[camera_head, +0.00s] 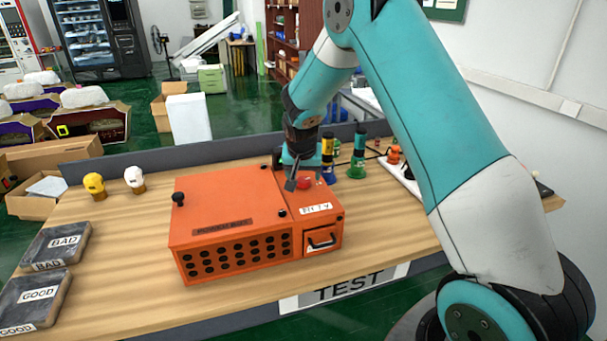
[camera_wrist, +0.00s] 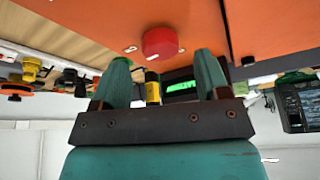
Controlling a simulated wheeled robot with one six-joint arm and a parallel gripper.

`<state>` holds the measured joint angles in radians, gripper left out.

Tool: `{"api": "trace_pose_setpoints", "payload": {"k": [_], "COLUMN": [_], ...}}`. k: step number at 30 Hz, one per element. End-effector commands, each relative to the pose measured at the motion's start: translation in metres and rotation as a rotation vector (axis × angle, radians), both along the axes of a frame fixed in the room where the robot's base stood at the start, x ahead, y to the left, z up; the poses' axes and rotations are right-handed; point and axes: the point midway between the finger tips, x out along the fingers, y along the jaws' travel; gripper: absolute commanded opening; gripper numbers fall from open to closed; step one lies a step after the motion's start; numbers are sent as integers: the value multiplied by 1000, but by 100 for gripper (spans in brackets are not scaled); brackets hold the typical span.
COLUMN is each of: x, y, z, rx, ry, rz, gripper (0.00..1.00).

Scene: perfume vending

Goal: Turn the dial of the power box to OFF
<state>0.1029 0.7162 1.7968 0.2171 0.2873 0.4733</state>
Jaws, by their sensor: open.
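The orange power box (camera_head: 230,210) stands on the wooden table. A round red dial (camera_head: 303,181) is on the top of its right part; in the wrist view the red dial (camera_wrist: 161,42) lies just beyond and between my fingertips, with small white marks beside it too small to read. My gripper (camera_head: 292,182) is over the right part of the box, beside the dial. In the wrist view my gripper (camera_wrist: 160,70) has its two teal fingers apart with nothing held between them. I cannot tell whether a finger touches the dial.
The table front left of the box is clear.

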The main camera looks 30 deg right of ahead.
Motion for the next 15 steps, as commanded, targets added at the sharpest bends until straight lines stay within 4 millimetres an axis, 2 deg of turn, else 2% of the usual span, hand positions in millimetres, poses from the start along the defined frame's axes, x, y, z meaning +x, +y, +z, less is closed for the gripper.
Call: {"api": "trace_pose_setpoints", "payload": {"k": [6, 15], "x": [8, 9], "y": [-6, -7], "z": [-23, -29], "rx": [0, -1], "ry": [0, -1], "rz": [1, 1], "gripper": [69, 69]}}
